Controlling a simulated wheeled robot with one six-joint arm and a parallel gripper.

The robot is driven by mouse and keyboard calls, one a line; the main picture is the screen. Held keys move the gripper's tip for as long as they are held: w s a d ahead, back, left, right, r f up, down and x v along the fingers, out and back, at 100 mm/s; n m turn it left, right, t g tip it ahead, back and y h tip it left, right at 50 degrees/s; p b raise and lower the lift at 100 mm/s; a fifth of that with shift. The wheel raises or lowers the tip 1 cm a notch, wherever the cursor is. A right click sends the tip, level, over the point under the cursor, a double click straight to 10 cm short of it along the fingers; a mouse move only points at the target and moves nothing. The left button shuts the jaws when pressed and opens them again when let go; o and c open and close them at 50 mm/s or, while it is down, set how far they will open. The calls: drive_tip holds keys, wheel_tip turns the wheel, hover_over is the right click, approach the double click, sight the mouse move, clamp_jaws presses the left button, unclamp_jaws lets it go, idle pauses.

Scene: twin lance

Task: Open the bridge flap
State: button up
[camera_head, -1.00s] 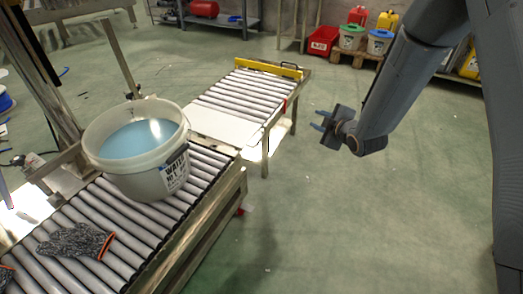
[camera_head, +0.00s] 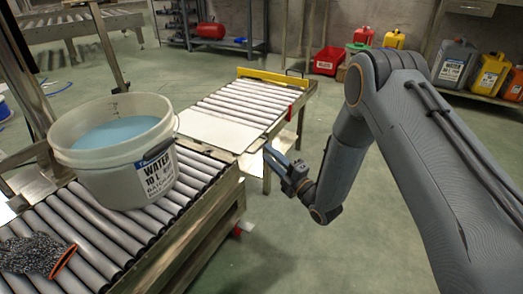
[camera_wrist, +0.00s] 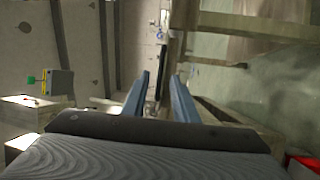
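The bridge flap appears to be the flat pale plate (camera_head: 222,130) between the near and far roller sections in the head view. It lies level, bridging the two. A small metal part (camera_head: 248,160) sits at its near right corner. My gripper (camera_head: 270,152) is just right of the plate's near right corner, with blue fingers pointing up and left. In the wrist view its two fingers (camera_wrist: 160,76) are apart, with nothing clearly held between them. Contact with the flap cannot be made out.
A white water bucket (camera_head: 118,165) stands on the near roller conveyor (camera_head: 190,200), with a grey glove (camera_head: 35,253) beside it. The far rollers (camera_head: 250,100) end at a yellow bar (camera_head: 272,76). Floor at right is clear.

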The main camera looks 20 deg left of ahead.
sight(261, 146)
drive_tip(key=shift+b+x, duration=1)
drive_tip(key=shift+x, duration=1.75)
clamp_jaws()
